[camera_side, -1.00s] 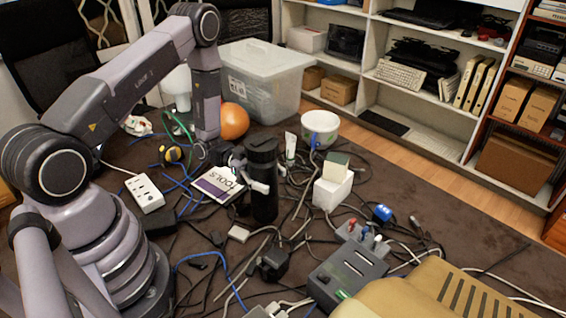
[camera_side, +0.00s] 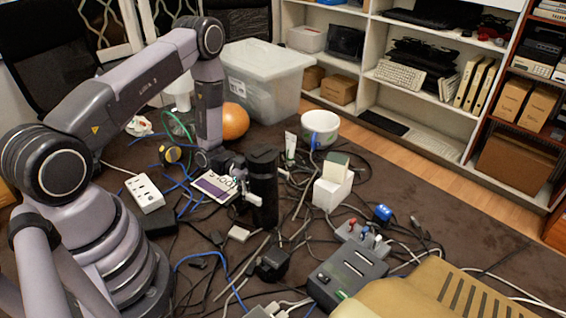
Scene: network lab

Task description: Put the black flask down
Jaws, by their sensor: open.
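The black flask (camera_side: 263,188) stands upright on the dark surface near the middle of the side view. My gripper (camera_side: 246,194) is at its left side, about halfway up. The gripper is open, and its pale fingertips are beside the flask; I cannot tell whether they still touch it. The flask's base appears to rest on the surface.
A TOOLS book (camera_side: 214,186) lies left of the flask, and a power strip (camera_side: 146,193) lies further left. White boxes (camera_side: 332,188), a bowl (camera_side: 320,127) and a white tube (camera_side: 291,146) stand to the right. Loose cables and a black adapter (camera_side: 272,264) lie in front.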

